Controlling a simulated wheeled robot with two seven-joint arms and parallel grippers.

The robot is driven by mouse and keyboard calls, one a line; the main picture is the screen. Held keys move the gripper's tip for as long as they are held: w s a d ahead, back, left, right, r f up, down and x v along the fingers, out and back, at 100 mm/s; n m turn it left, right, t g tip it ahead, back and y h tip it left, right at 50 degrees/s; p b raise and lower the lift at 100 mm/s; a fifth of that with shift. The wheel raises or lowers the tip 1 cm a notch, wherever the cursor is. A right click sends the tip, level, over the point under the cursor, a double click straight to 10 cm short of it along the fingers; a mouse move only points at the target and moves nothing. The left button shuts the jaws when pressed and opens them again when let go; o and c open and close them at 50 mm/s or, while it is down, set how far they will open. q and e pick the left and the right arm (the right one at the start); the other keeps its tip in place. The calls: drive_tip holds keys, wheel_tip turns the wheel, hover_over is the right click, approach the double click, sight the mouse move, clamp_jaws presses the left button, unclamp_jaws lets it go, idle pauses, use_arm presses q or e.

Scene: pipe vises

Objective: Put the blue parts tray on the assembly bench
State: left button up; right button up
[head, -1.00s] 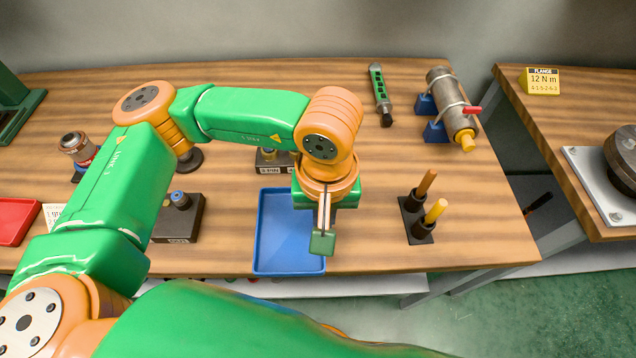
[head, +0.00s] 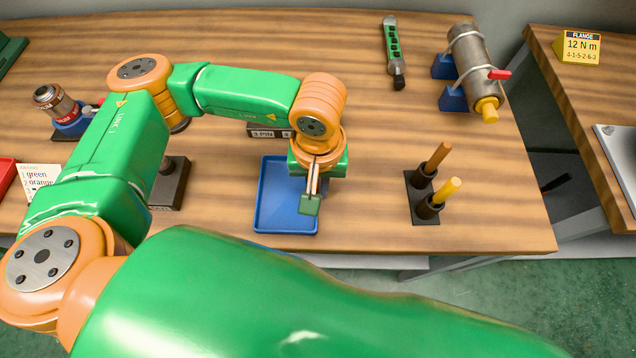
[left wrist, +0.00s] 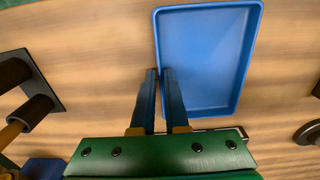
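The blue parts tray (head: 270,205) is a shallow rectangular tray. It is over the front middle of the wooden assembly bench (head: 370,150) and looks level, on the top or very close to it. My left gripper (head: 311,203) is at the tray's right side in the head view. In the left wrist view the tray (left wrist: 208,60) shows its long rim running between the two fingertips (left wrist: 160,78), which are close together on either side of it. The tray is empty. My right gripper is not in view.
A black holder with two upright pegs (head: 424,207) stands right of the tray. A dark block (head: 172,185) is to its left, and a labelled block (head: 268,130) behind it. A strapped pipe (head: 475,68) and a green tool (head: 394,55) are farther back.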

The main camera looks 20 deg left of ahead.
use_arm(q)
drive_tip(key=shift+o, duration=1.1)
drive_tip(key=shift+d, duration=0.1)
drive_tip(key=shift+r+p, duration=0.4)
drive_tip(key=shift+p, duration=0.05)
wheel_tip(320, 180, up, 12)
drive_tip(key=b, duration=0.2)
drive_tip(key=shift+f, duration=0.25)
drive_tip(key=shift+r, duration=0.1)
